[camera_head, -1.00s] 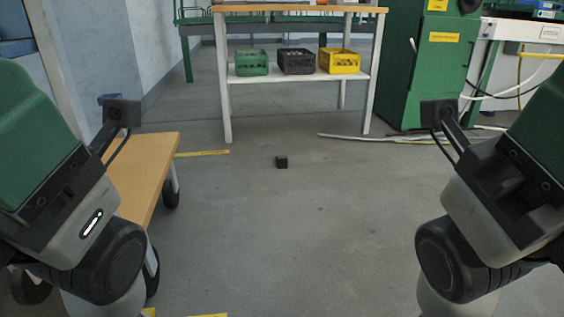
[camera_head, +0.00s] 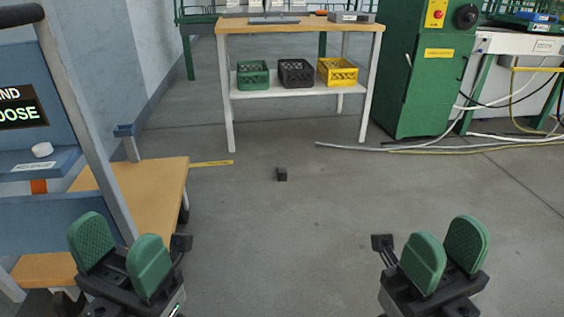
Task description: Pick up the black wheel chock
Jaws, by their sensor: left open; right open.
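My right gripper (camera_head: 445,258) is at the lower right, also open and empty.
A wooden-topped cart (camera_head: 160,185) is at the left. Hoses (camera_head: 400,149) lie at the right near a green machine (camera_head: 415,95). The middle floor is clear.

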